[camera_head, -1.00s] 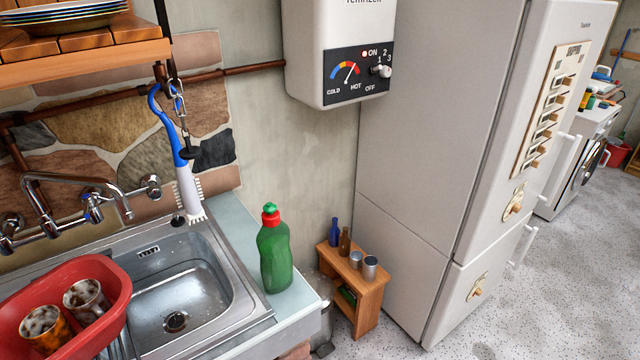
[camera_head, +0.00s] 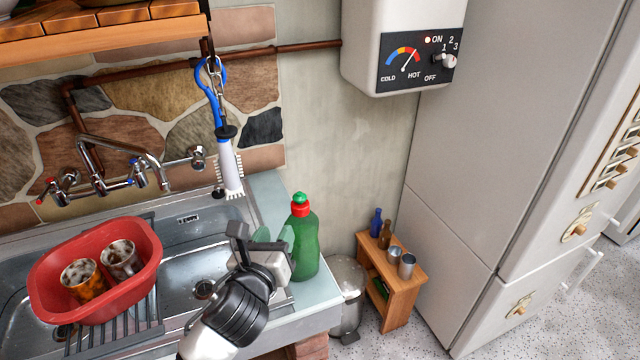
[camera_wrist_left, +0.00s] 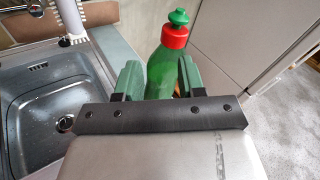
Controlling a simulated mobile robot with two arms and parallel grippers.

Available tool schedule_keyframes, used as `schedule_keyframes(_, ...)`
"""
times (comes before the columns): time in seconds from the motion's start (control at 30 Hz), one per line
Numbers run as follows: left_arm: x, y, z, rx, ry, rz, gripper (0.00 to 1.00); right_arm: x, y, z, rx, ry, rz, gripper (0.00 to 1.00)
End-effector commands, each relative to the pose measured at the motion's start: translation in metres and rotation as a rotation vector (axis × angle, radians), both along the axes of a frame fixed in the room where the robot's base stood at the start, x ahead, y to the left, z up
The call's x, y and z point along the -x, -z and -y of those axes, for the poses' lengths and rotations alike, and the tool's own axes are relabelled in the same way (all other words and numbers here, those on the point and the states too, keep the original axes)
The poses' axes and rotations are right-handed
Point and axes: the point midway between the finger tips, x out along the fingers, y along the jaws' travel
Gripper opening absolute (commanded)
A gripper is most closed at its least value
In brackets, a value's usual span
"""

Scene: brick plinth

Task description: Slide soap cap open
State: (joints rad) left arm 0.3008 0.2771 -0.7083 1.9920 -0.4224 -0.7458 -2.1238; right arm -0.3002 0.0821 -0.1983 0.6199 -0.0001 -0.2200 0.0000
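The soap bottle (camera_head: 306,248) is green and stands upright on the pale counter strip right of the sink. Its cap (camera_head: 300,204) is red with a green tip on top. My left gripper (camera_head: 264,238) is open and empty, just left of the bottle and lower than the cap. In the left wrist view the two green fingers (camera_wrist_left: 159,78) are apart. The bottle (camera_wrist_left: 166,68) shows in the gap between them, with the cap (camera_wrist_left: 176,31) above and beyond the fingertips. The bottle's lower part is hidden there by the gripper body. My right gripper is not in view.
A red tub (camera_head: 97,283) with two cups sits over the steel sink (camera_head: 185,250) at left. A blue and white brush (camera_head: 228,165) hangs behind. A small wooden shelf (camera_head: 399,290) with bottles and cups stands right of the counter, before the fridge (camera_head: 480,150).

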Motion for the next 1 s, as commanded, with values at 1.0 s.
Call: schedule_keyframes(1.0,-0.102,-0.026,0.051,-0.211,0.058,0.16,0.39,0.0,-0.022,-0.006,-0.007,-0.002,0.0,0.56)
